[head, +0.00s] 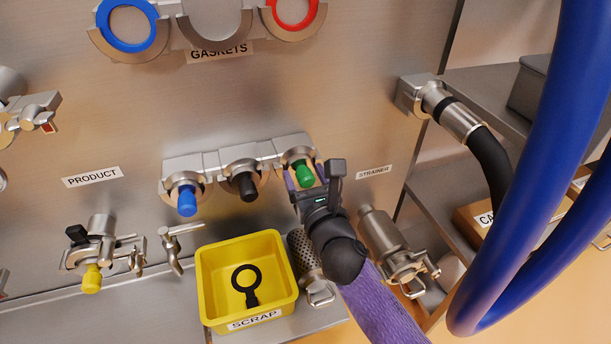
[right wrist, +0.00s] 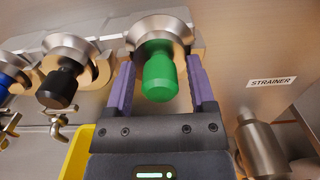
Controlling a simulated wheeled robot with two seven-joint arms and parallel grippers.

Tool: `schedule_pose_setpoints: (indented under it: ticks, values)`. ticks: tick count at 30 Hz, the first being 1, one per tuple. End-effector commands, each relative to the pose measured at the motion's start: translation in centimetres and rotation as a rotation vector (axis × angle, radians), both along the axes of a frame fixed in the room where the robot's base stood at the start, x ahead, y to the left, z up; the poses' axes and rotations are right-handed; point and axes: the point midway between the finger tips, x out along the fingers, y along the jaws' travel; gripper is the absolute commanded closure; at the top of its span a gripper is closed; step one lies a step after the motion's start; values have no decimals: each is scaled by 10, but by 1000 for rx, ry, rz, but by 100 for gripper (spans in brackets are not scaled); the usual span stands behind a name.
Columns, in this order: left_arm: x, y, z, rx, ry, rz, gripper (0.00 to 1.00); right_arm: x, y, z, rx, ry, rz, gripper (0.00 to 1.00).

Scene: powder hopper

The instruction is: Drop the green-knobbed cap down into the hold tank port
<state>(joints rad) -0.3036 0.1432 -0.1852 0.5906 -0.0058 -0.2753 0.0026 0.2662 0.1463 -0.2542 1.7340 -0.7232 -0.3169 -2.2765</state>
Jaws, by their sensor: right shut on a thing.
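The green-knobbed cap (head: 304,175) sits in the rightmost holder of a wall rack. It has a steel flange and a green knob, which also shows in the right wrist view (right wrist: 159,78). My right gripper (head: 305,180) is at the cap, its purple fingers on either side of the knob and shut on the cap. The flange is still at the bracket in the right wrist view. I see no port labelled hold tank. My left gripper is not in view.
Caps with a blue knob (head: 187,200) and a black knob (head: 248,187) sit left in the rack (head: 210,163). A yellow scrap bin (head: 211,290) holds a black ring-shaped piece (head: 246,283). A steel strainer (head: 385,235) is at right. Thick blue hoses (head: 545,170) cross the right side.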

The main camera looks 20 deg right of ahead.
Motion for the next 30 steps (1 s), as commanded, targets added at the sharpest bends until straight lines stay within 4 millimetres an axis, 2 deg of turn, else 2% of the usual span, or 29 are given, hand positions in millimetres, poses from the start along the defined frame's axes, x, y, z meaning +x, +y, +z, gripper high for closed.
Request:
schedule_pose_setpoints:
  ticks: [12, 17, 20, 30]
  values:
    - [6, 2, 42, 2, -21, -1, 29, 0, 0, 46, -1, -5, 1, 100]
    - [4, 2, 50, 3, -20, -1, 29, -1, 0, 52, 0, -3, 1, 100]
    - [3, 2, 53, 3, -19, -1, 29, -12, 0, 51, 0, -1, 1, 100]
    - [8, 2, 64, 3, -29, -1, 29, -70, -2, 49, 0, 1, 1, 100]
